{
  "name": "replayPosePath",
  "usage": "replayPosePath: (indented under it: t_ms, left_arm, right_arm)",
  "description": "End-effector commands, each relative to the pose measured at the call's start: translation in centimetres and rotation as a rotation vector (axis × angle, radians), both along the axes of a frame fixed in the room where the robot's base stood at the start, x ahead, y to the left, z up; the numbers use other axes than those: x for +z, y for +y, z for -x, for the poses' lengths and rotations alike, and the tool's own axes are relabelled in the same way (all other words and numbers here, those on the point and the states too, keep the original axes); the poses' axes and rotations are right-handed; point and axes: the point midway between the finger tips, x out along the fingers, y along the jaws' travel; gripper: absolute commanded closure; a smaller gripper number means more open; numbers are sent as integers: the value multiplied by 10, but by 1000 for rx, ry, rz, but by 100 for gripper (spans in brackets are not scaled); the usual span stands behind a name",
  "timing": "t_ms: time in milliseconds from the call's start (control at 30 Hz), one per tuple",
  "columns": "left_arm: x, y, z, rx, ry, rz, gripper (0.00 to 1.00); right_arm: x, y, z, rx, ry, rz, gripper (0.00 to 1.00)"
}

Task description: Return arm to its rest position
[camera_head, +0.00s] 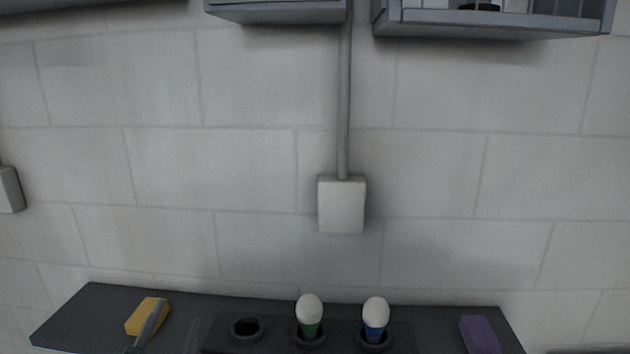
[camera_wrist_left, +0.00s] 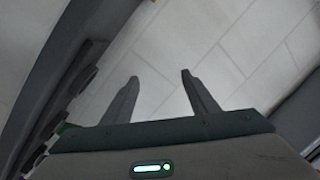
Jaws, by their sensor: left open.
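My left gripper shows in the left wrist view (camera_wrist_left: 159,77) with its two fingers spread apart and nothing between them. Pale tiles and a dark edge lie beyond the fingers. In the head view only a thin grey part, seemingly of this gripper, shows at the lower left, overlapping a yellow block (camera_head: 137,318). The rest is cut off by the bottom edge. A white-topped roller with a green band (camera_head: 309,310) and one with a blue band (camera_head: 376,313) stand upright in dark round holders. My right gripper is in neither view.
A dark shelf (camera_head: 90,312) runs along the bottom of the head view. It bears an empty round holder (camera_head: 245,329) and a purple block (camera_head: 480,335). A white box (camera_head: 341,205) is on the block wall, with cabinets (camera_head: 280,12) above.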

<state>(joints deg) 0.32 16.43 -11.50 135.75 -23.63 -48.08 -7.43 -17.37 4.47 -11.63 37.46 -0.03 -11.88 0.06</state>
Motion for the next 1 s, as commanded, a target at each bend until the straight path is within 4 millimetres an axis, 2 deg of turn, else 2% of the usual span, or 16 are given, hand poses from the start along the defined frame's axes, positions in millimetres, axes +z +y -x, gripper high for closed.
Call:
replayPosePath:
  t_ms: [33, 200, 267, 400, 500, 700, 1000]
  left_arm:
    - [-30, 1, 12, 12, 82, 45, 46]
    - [-121, 1, 59, 55, 351, 181, 46]
    - [-150, 0, 81, 71, 445, 227, 46]
    - [-214, -7, 140, 113, 670, 326, 46]
    - [-248, -14, 183, 141, 812, 385, 46]
    - [-287, -25, 250, 182, 1016, 461, 46]
    - [-316, -40, 328, 226, 1233, 534, 46]
  right_arm:
    - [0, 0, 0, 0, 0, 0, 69]
    - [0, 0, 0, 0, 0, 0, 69]
    - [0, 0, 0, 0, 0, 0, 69]
    - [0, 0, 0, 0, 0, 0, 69]
    - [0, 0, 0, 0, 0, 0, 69]
    - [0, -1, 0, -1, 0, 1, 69]
    - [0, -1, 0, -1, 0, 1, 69]
